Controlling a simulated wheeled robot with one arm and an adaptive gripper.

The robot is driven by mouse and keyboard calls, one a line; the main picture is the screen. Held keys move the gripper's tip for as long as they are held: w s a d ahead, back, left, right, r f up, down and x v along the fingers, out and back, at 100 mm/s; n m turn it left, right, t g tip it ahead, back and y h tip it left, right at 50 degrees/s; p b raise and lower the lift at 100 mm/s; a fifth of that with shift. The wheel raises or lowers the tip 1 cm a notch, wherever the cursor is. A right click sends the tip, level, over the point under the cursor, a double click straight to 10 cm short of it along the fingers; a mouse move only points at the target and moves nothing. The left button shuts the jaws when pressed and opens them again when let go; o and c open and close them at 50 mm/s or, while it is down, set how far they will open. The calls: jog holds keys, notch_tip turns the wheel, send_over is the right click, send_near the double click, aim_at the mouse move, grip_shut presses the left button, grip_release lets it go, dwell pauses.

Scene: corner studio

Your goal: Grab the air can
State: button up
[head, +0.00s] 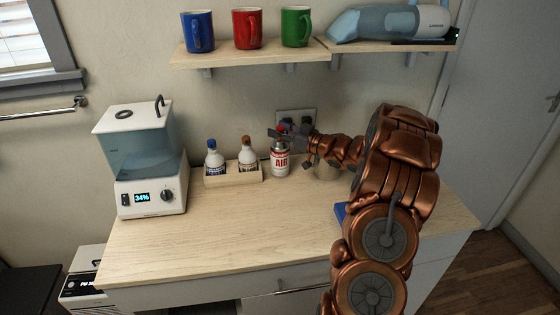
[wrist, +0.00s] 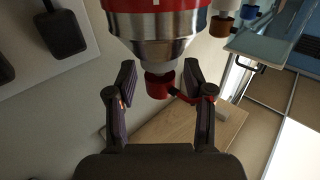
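The air can (head: 280,160) is a white and red can with a metal shoulder, upright on the wooden counter. My gripper (head: 281,134) is at its top, coming from the right. In the wrist view the can's metal shoulder (wrist: 155,45) and red nozzle (wrist: 159,87) fill the upper middle. The fingers of my gripper (wrist: 158,76) are apart, one on each side of the nozzle, with gaps visible. A thin red straw runs from the nozzle across the right finger. I cannot tell whether they touch.
A wooden caddy (head: 232,178) with two white bottles stands just left of the can. A humidifier-like machine (head: 144,155) is farther left. Behind is a wall outlet (head: 306,119). A shelf (head: 262,55) with mugs hangs above. The front counter (head: 220,230) is clear.

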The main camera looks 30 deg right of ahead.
grip_shut()
